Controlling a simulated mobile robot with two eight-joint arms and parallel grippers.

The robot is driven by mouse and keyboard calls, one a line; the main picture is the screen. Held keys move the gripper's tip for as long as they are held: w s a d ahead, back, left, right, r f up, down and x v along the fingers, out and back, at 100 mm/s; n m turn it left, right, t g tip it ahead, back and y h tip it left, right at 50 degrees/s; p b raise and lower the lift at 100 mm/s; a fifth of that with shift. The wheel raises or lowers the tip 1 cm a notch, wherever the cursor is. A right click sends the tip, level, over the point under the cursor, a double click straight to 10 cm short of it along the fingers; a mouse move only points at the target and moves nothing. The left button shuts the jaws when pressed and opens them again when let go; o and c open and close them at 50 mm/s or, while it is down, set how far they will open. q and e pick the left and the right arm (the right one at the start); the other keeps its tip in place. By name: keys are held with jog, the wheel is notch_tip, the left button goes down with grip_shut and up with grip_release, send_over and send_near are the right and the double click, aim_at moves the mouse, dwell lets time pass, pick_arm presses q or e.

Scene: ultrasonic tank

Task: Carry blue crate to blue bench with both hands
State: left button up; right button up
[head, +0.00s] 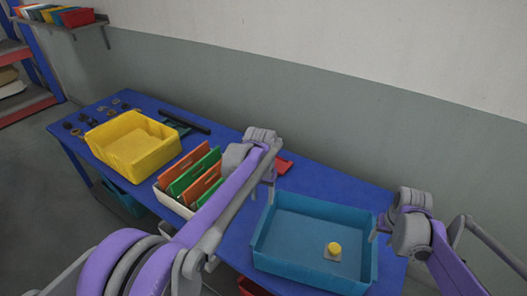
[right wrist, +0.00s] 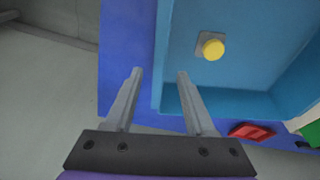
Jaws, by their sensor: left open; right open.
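The blue crate (head: 262,243) sits on the blue bench (head: 318,186), and a yellow knob on a grey square plate (head: 333,250) lies inside it. My left gripper (head: 264,192) is open at the crate's left end, partly hidden by its own arm. My right gripper (head: 380,228) is open at the crate's right end. In the right wrist view, the crate's end wall (right wrist: 162,60) passes between the right gripper's two fingertips (right wrist: 160,72). I cannot tell how deep the fingers reach. Nothing is held.
A white rack with orange and green dividers (head: 185,180) stands left of the crate, partly behind my left arm. Further left is a yellow crate (head: 132,146). A red object (head: 284,166) lies behind the blue crate. The grey wall (head: 330,115) runs behind the bench.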

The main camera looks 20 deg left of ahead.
jog(key=shift+s+r, duration=0.2)
jog(key=shift+r, duration=0.9)
jog(key=shift+s+r, duration=0.2)
jog(key=shift+r, duration=0.85)
pick_arm(q)
jog(key=s+r+t, duration=0.2)
jog(key=s+r, duration=0.1)
jog(key=s, duration=1.1)
jog(key=s+d+f+t, duration=0.1)
jog(key=s+f, duration=0.4)
jog(key=s, duration=0.7)
jog(key=shift+s+f+t, duration=0.15)
jog(key=shift+f+t, duration=0.25)
jog(key=shift+t, duration=0.4)
pick_arm(e)
jog(key=s+f+t, duration=0.1)
jog(key=s+t, duration=0.2)
jog(key=s, duration=2.2)
jog(key=shift+a+f, duration=0.25)
jog(key=shift+a, duration=0.2)
